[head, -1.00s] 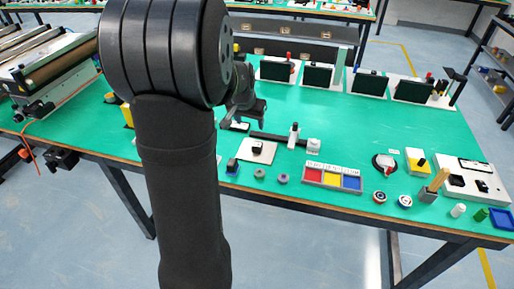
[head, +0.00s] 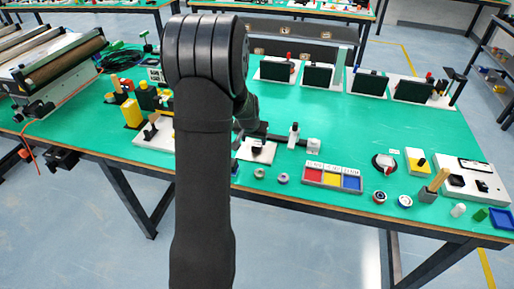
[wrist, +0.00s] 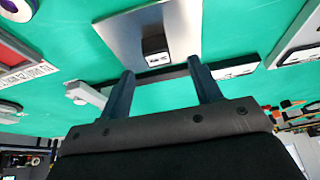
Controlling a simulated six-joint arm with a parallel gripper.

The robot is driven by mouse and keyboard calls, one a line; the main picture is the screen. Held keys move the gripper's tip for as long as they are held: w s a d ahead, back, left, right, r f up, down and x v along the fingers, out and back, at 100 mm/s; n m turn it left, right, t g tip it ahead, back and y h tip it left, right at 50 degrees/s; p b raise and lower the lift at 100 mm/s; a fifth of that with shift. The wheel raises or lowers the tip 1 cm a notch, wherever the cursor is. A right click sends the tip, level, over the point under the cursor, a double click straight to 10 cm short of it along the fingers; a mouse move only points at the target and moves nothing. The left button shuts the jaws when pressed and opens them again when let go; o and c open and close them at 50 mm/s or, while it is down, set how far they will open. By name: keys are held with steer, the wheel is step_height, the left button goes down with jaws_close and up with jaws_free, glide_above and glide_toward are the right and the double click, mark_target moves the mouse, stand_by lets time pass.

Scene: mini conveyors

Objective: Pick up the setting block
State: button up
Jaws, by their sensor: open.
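A small black block with a white label, which looks like the setting block (wrist: 156,57), sits on a pale metal plate (wrist: 128,27) in the wrist view. The block (head: 257,149) and plate (head: 267,157) also show in the head view, partly behind my arm. My gripper (wrist: 163,80) is open and empty. In the wrist view its two fingers point toward the block, which appears between and just beyond the fingertips, apart from them. In the head view my gripper is mostly hidden by my own arm, beside the plate. The label's writing is too small to read.
A dark bar with a white upright (head: 294,136) lies behind the plate. Yellow parts (head: 132,113) stand at left. Green table is clear toward the right middle.

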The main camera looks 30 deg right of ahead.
mark_target(257, 145)
steer(key=shift+d+x, duration=0.15)
steer(key=shift+x, duration=1.15)
steer(key=shift+d+x, duration=0.15)
steer(key=shift+x, duration=1.15)
steer(key=shift+r, duration=0.15)
steer(key=c, duration=1.2)
